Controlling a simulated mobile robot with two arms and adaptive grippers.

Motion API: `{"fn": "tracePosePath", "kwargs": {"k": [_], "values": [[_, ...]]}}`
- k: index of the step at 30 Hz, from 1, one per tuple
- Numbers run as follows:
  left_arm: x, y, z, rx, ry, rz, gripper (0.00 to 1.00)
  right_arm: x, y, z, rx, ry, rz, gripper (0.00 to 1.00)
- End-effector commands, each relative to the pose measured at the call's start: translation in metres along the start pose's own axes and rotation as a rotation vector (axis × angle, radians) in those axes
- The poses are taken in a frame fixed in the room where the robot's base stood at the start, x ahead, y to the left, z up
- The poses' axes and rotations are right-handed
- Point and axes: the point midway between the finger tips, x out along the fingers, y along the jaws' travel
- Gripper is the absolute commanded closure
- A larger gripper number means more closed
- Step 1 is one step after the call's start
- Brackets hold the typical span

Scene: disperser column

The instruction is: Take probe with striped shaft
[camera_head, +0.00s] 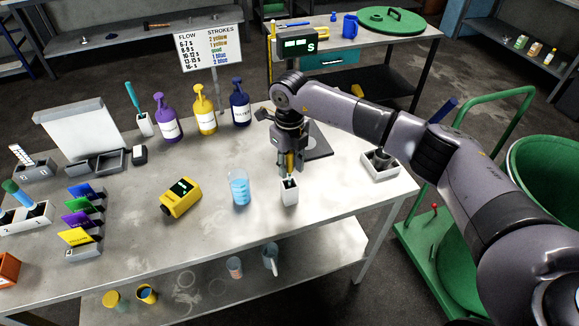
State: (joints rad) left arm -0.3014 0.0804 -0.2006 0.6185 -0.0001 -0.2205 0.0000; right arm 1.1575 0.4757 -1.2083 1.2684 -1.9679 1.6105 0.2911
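My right gripper (290,170) points straight down over the front middle of the table. A thin yellow and dark upright piece (290,160), which looks like the probe, shows between its fingers. Its lower end goes into a small white holder (289,195) below the fingertips. Stripes on its shaft are too small to make out, and the fingers hide much of it. I cannot tell whether the fingers press on it or only stand around it. My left gripper is not in view.
A beaker of blue liquid (239,187) stands just left of the white holder, and a yellow meter (181,198) further left. Purple, yellow and blue pump bottles (205,112) stand behind. A grey-white tray (380,166) is at the right. Bare table (140,230) lies front left.

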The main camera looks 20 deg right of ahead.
Motion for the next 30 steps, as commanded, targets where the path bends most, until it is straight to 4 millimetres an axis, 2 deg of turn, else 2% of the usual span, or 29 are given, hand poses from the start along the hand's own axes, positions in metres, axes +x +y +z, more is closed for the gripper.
{"fn": "tracePosePath", "kwargs": {"k": [12,25,30], "values": [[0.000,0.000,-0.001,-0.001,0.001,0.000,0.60,-0.001,0.000,0.000,0.000,-0.001,0.000,1.00],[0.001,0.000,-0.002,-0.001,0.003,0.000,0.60,-0.002,0.000,0.001,0.000,-0.001,0.000,1.00],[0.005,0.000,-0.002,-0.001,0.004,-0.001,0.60,-0.013,0.000,0.001,-0.001,-0.004,0.000,1.00]]}}
